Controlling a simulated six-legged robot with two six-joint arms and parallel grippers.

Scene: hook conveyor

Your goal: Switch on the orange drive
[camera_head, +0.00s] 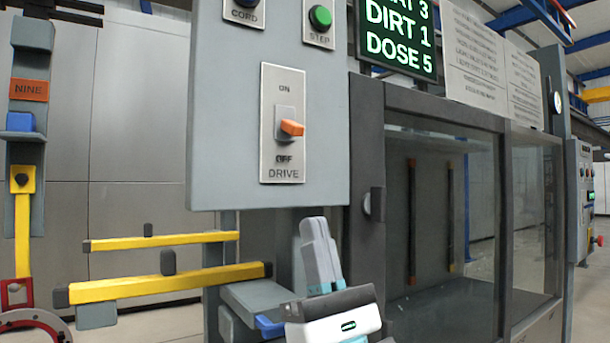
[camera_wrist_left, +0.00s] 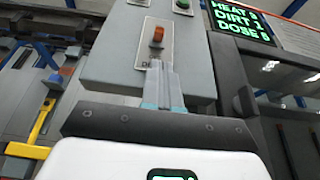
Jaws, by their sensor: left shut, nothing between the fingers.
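The orange drive switch (camera_head: 291,128) sticks out of a silver plate (camera_head: 284,174) on the grey control box, marked ON above and OFF and DRIVE below. Its tip sits around the middle to lower part of its slot; I cannot tell its setting for sure. My left gripper (camera_head: 316,226) is below the box in the head view, fingers pointing up, shut and empty. It stands apart from the switch. In the left wrist view the shut fingers (camera_wrist_left: 161,66) point up towards the orange switch (camera_wrist_left: 157,36) and cover the lower part of its plate. My right gripper is not in view.
A green STEP button (camera_head: 320,17) and a CORD control sit above the drive plate. A green-lettered display (camera_head: 397,38) hangs at the upper right. A glazed cabinet (camera_head: 425,100) stands right of the box. Yellow bars (camera_head: 165,282) and a hanging hook carrier (camera_head: 22,205) are at the left.

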